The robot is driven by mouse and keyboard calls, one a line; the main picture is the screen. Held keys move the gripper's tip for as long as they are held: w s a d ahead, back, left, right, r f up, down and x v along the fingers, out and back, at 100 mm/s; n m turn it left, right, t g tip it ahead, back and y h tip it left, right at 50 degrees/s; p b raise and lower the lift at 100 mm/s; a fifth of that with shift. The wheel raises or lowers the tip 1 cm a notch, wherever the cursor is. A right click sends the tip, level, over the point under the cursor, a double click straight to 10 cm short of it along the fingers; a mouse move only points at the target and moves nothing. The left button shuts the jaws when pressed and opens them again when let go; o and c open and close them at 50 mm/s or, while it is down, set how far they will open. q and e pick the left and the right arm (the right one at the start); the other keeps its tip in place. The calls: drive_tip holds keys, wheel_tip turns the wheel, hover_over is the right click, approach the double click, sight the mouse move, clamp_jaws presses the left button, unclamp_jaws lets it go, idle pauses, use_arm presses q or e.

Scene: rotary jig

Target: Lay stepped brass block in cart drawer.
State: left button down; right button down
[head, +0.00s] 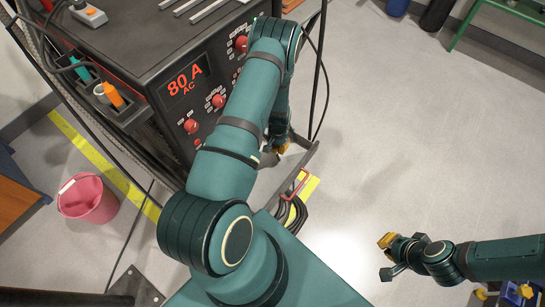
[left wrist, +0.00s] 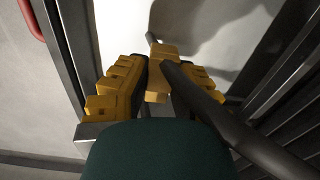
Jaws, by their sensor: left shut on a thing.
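In the left wrist view, my left gripper (left wrist: 155,85) is shut on the stepped brass block (left wrist: 157,72), which sits between its ridged yellow fingers. A dark round bar crosses in front of the right finger and hides part of it. In the head view my left gripper (head: 280,149) is low beside the front of the welder cart, mostly hidden by my own arm, and the block cannot be made out there. My right gripper (head: 388,257) is open and empty over the floor at the lower right. I cannot clearly make out the cart drawer.
The welder (head: 182,90) with its "80 A" display fills the upper left. A dark upright pole (head: 322,75) and a coiled cable (head: 293,213) are close to my left arm. A pink bucket (head: 88,198) stands at the left. The floor at right is largely clear.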

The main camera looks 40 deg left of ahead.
sight(277, 157)
use_arm(q)
wheel_tip(277, 157, down, 7)
drive_tip(key=shift+r+b, duration=0.15)
drive_tip(key=shift+b, duration=0.65)
drive_tip(key=c, duration=0.9)
unclamp_jaws()
drive_tip(key=shift+c, duration=0.2)
